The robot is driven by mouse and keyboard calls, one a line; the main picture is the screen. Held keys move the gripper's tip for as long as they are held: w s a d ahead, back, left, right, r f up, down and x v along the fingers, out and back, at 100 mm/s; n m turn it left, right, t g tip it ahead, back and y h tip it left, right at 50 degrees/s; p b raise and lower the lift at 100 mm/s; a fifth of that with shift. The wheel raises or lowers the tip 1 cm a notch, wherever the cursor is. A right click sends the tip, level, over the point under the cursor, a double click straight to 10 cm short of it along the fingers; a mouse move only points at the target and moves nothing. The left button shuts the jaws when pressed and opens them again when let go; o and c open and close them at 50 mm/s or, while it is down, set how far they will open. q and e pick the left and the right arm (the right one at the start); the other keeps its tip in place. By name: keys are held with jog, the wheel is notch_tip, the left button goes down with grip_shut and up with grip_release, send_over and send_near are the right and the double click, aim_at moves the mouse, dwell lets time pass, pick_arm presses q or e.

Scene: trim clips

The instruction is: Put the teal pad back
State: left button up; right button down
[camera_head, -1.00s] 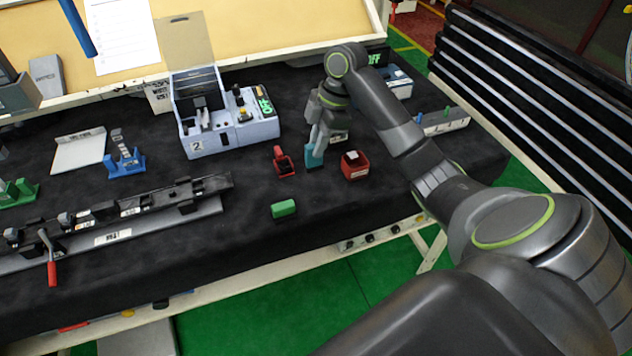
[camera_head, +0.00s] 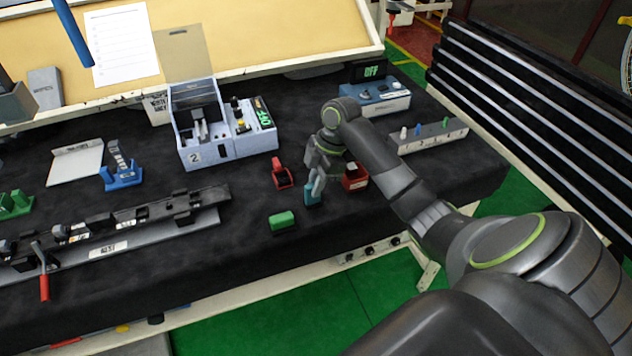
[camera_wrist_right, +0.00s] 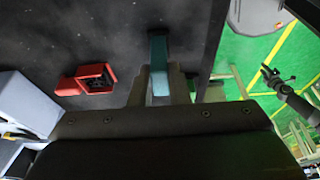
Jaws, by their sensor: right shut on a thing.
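The teal pad (camera_head: 312,194) is upright between the fingers of my right gripper (camera_head: 319,180), which is shut on it. In the head view it shows right of the red holder (camera_head: 282,174), left of the red box (camera_head: 354,178) and above right of the green block (camera_head: 283,220). In the right wrist view the teal pad (camera_wrist_right: 159,66) extends beyond the fingertips of my right gripper (camera_wrist_right: 160,88), over the black cloth. I cannot tell whether its lower end touches the cloth.
A grey-blue machine marked 2 (camera_head: 205,150) stands behind. A black rail (camera_head: 120,225) with clamps lies at the left. A grey rack with coloured pegs (camera_head: 428,135) and a blue-grey box (camera_head: 378,98) are at the right.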

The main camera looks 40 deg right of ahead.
jog(key=c, duration=1.4)
grip_release()
jog(key=shift+f, duration=0.1)
jog(key=shift+o, duration=0.2)
jog(key=v, duration=1.2)
